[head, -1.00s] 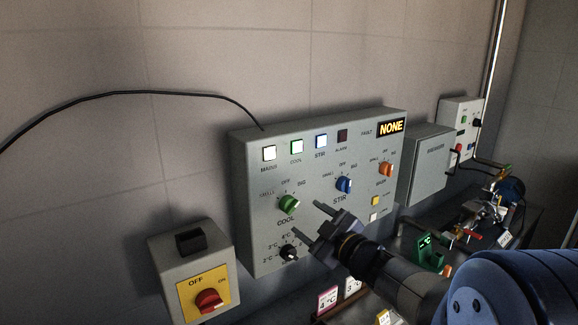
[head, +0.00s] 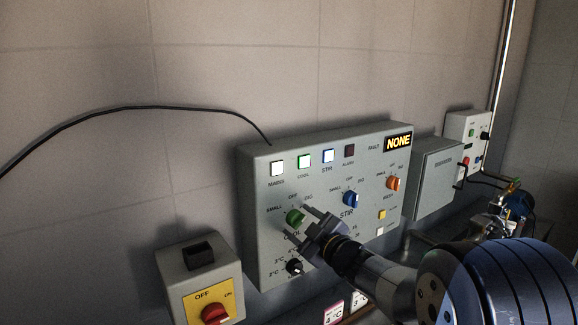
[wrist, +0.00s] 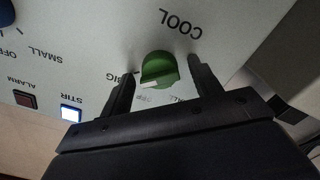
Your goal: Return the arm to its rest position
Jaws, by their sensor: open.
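My gripper (head: 306,224) is open in front of the grey control panel (head: 262,235), close to the green COOL knob (head: 295,216). In the wrist view my gripper (wrist: 158,90) has its two fingers on either side of the green knob (wrist: 159,70), with a gap on each side. I cannot tell how far the fingertips stand from the panel face. The MAINS, COOL and STIR lamps are lit, the ALARM lamp is dark, and the fault display (head: 398,142) reads NONE.
A switch box with a red rotary handle (head: 215,313) on a yellow plate is at the lower left. A blue STIR knob (head: 350,200), an orange knob (head: 393,183) and a black temperature knob (head: 294,266) are on the panel. A grey box (head: 433,180) stands to the right.

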